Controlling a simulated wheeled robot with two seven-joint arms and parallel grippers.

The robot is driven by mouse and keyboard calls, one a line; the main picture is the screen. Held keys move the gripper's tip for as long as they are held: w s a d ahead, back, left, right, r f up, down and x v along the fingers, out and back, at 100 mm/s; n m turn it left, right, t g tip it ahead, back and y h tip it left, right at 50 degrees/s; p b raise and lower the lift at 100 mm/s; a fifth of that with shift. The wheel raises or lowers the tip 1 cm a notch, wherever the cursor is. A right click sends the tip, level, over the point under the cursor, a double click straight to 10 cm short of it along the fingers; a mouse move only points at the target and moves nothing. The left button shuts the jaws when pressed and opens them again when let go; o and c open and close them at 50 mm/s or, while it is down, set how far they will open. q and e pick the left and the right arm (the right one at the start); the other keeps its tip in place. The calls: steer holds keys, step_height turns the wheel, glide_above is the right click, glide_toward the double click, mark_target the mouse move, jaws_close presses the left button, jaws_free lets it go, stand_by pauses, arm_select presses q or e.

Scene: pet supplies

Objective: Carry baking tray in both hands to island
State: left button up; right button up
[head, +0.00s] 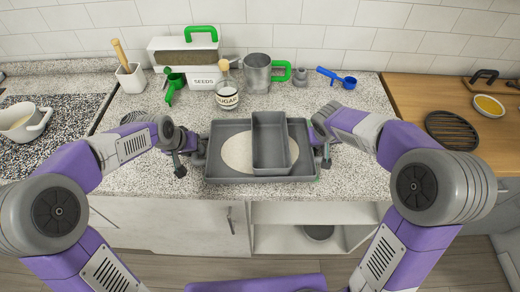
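The dark grey baking tray (222,177) sits at the front edge of the speckled counter. A pale round item (238,152) lies in it, partly covered by a grey rectangular loaf pan (269,134) that stands in the tray right of its middle. My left gripper (200,150) is at the tray's left side. My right gripper (318,147) is at its right side. Both are beside or at the rim. The fingers are small and partly hidden, so I cannot tell whether they are closed on it. No island is clearly identifiable.
A sugar jar (227,95) stands just behind the tray. Behind it are a seeds box (203,76), a metal mug (258,73) and a blue scoop (337,78). A wooden counter (410,95) with a dark round trivet (451,130) is at right, a stove (60,125) at left.

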arm_select(q)
jaws_close()
arm_select(e)
jaws_close()
arm_select(q)
steer(key=shift+r, duration=0.1)
arm_select(e)
steer(key=shift+r, duration=0.1)
